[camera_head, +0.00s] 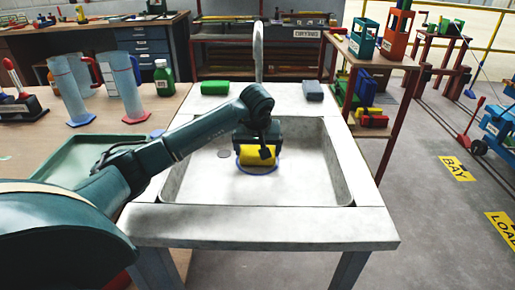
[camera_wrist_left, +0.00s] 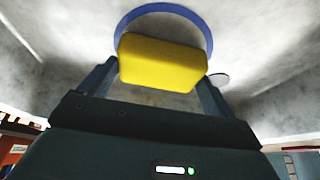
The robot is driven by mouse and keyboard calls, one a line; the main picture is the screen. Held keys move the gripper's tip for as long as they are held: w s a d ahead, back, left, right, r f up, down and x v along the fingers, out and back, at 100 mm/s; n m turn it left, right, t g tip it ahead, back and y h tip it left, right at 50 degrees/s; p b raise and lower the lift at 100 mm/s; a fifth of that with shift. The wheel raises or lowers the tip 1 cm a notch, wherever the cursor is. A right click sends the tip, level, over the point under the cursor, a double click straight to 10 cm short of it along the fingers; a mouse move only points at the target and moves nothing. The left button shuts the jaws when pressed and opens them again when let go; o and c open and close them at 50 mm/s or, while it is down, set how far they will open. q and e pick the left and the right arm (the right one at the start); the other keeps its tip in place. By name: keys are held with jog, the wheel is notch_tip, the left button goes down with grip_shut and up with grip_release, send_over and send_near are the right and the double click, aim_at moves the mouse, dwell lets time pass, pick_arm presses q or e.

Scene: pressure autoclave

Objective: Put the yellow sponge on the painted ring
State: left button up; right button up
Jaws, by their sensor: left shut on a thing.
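The yellow sponge (camera_head: 254,157) is between the fingers of my left gripper (camera_head: 257,152), low inside the sink basin. In the left wrist view the sponge (camera_wrist_left: 162,63) spans the gap between the two fingers of the left gripper (camera_wrist_left: 158,82), which is shut on it. The painted ring (camera_head: 256,171) is a blue circle on the basin floor, right under the sponge in the head view. In the left wrist view the ring (camera_wrist_left: 165,10) curves beyond the sponge, partly hidden by it. I cannot tell whether the sponge touches the floor. My right gripper is not in view.
The sink (camera_head: 320,212) has raised walls around the basin. A green sponge (camera_head: 214,88) and a grey-blue block (camera_head: 313,91) lie on its back rim. A round drain (camera_head: 224,153) is left of the ring. A green tray (camera_head: 78,165) and measuring cylinders (camera_head: 124,85) stand on the left bench.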

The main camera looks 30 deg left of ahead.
pick_arm(q)
jog(key=shift+f, duration=0.2)
jog(key=o, duration=0.7)
jog(key=shift+r, duration=0.1)
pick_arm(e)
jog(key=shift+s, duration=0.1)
pick_arm(q)
jog(key=shift+s+r, duration=0.1)
jog(key=shift+r, duration=0.5)
jog(key=shift+p+v, duration=0.6)
jog(key=shift+v, duration=4.95)
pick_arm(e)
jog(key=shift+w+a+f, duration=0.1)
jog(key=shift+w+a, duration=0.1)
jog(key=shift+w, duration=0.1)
